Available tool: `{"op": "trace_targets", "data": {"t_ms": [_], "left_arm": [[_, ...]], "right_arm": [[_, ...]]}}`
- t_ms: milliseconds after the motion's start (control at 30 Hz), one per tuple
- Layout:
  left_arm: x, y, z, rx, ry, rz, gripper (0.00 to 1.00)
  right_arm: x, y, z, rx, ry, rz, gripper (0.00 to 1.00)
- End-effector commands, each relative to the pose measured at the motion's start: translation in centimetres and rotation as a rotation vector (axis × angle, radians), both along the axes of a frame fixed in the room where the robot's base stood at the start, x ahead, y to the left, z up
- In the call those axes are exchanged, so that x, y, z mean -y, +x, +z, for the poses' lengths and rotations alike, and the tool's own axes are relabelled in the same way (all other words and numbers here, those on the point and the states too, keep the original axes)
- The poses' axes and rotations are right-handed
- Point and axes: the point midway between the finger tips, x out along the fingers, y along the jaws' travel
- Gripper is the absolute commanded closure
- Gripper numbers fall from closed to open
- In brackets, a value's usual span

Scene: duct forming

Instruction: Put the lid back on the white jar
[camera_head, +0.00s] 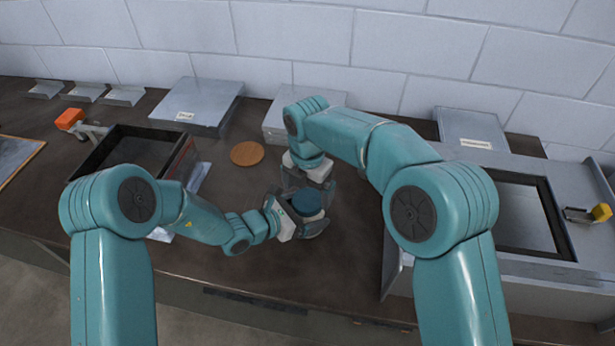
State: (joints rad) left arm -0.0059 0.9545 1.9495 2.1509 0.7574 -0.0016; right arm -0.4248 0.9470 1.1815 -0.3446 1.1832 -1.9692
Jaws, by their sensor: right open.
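A round dark blue lid (306,201) shows near the table's front, between my two grippers. It appears to sit on top of the jar, whose white body is mostly hidden by the gripper fingers. My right gripper (309,190) comes down from above and behind, with its jaws open around the lid. My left gripper (297,222) reaches in from the left at jar height, with its fingers beside the jar. Whether they close on it is hidden.
A round wooden disc (247,153) lies behind and to the left. A dark open tray (122,150) stands at left, and a grey metal box (200,104) lies at the back. A framed metal unit (560,225) stands at right. The table between disc and jar is clear.

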Motion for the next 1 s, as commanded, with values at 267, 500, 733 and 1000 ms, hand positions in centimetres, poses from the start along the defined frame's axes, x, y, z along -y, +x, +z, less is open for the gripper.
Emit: {"op": "trace_targets", "data": {"t_ms": [267,500,733,1000], "left_arm": [[0.0,-0.2,-0.4,-0.009,0.006,-0.002,0.93],[0.0,-0.2,-0.4,-0.009,0.006,-0.002,0.93],[0.0,-0.2,-0.4,-0.009,0.006,-0.002,0.93],[0.0,-0.2,-0.4,-0.010,0.005,-0.001,0.93]], "right_arm": [[0.0,0.0,-2.4,0.000,0.000,0.000,0.03],[0.0,0.0,-2.4,0.001,0.001,-0.001,0.03],[0.0,0.0,-2.4,0.000,0.000,-0.001,0.61],[0.0,0.0,-2.4,0.000,0.000,-0.097,0.61]]}}
